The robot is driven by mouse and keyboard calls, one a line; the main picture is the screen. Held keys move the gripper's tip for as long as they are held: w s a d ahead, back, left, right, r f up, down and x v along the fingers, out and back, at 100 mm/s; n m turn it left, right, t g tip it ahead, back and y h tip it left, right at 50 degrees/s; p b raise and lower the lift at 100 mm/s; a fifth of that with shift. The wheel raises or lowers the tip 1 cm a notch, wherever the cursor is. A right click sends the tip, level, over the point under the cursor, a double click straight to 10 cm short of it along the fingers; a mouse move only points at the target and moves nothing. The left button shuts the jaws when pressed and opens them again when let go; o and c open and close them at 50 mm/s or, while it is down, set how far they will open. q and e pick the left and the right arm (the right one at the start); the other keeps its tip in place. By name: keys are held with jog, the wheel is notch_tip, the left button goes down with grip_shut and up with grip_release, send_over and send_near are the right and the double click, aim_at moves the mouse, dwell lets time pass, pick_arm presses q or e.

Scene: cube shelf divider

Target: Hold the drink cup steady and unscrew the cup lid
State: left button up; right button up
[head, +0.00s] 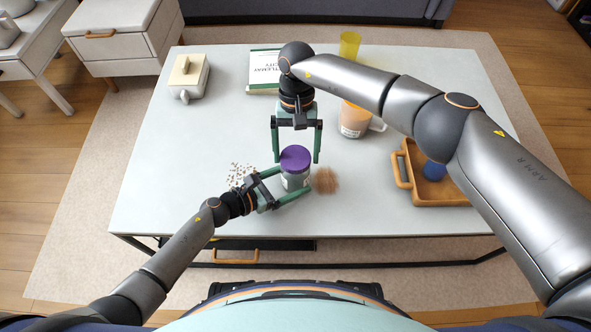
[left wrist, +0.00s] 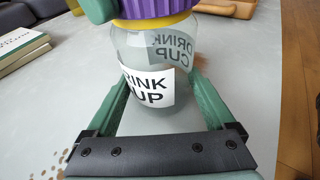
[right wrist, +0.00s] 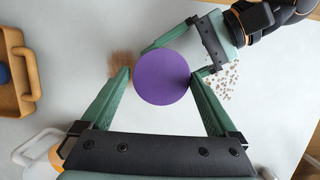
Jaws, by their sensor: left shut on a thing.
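The drink cup (head: 296,181) is a clear jar with a white "DRINK CUP" label, upright on the table near its front edge; it also shows in the left wrist view (left wrist: 145,83). Its purple cup lid (head: 295,158) sits on top and shows from above in the right wrist view (right wrist: 162,78). My left gripper (head: 293,181) is shut on the cup's body, one finger on each side. My right gripper (head: 296,161) points down over the cup, open, with its fingertips on either side of the lid. Whether they touch the lid is unclear.
Brown crumbs (head: 325,180) and pale bits (head: 240,174) lie beside the cup. An orange tray (head: 440,190) holding a blue item is right; a lidded box (head: 189,78) is far left.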

jog(key=shift+o, duration=0.2)
jog(key=shift+r, duration=0.15)
pick_arm(q)
jog(key=shift+d, duration=0.1)
pick_arm(e)
jog(key=shift+r, duration=1.05)
jog(key=m, duration=0.2)
jog(key=m+y, duration=0.1)
jog(key=m, duration=0.2)
jog(key=shift+s+d, duration=0.1)
jog(key=shift+d, duration=0.1)
jog(key=m, duration=0.2)
jog(key=m+t+y, duration=0.1)
jog(key=m, duration=0.1)
jog(key=shift+y, duration=0.3)
jog(key=m, duration=0.2)
jog(key=m+t, duration=0.1)
jog(key=m, duration=0.1)
jog(key=shift+s+m+y, duration=0.2)
jog(key=shift+m+y, duration=0.1)
jog(key=m+t, duration=0.1)
jog(key=m, duration=0.3)
